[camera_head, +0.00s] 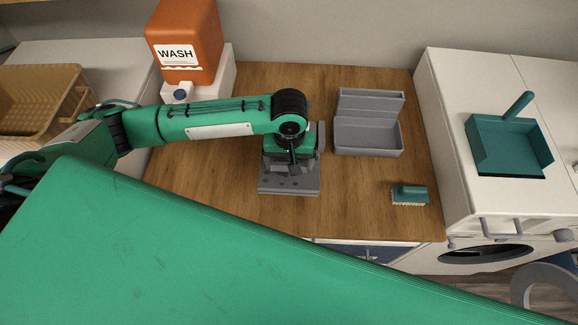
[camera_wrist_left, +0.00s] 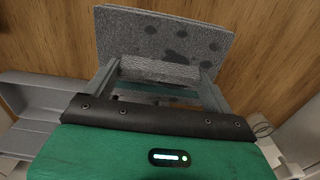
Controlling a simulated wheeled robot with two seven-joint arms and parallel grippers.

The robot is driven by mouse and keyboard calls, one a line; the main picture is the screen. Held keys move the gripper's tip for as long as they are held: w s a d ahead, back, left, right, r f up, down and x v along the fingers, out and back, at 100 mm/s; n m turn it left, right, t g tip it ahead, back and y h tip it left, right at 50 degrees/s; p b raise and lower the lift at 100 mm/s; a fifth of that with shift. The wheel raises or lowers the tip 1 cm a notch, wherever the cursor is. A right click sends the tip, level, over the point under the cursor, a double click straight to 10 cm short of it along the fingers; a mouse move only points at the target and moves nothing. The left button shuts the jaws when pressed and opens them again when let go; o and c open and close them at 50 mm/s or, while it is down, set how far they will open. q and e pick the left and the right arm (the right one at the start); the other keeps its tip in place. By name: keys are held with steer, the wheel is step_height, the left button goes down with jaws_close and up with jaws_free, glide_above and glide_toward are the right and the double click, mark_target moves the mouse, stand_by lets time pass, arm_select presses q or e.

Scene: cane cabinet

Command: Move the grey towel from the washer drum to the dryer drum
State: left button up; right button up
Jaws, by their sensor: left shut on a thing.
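The grey towel (camera_head: 289,185) shows as a flat, dark-spotted grey piece below my left gripper (camera_head: 291,165), over the wooden counter. In the left wrist view my left gripper (camera_wrist_left: 160,75) is shut on the towel (camera_wrist_left: 165,35), which spreads out beyond the fingers. I cannot tell whether the towel touches the counter. A dark round drum opening (camera_head: 487,253) shows low in the front of the white machine (camera_head: 440,130) at the right. I cannot tell whether it is the washer or the dryer. No other drum opening shows. My right gripper is out of view.
The counter (camera_head: 230,215) holds an open grey box (camera_head: 368,138) and a teal brush (camera_head: 410,193). An orange WASH container (camera_head: 185,40) stands at the back left. A teal dustpan (camera_head: 508,145) lies on the right machine. A wicker basket (camera_head: 45,95) is at the left. A grey ring (camera_head: 545,285) stands at the lower right.

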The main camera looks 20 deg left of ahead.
arm_select(q)
steer(key=shift+f+p, duration=0.45)
steer(key=shift+f, duration=1.8)
steer(key=o, duration=1)
steer(key=shift+f, duration=0.15)
steer(key=shift+o, duration=1.3)
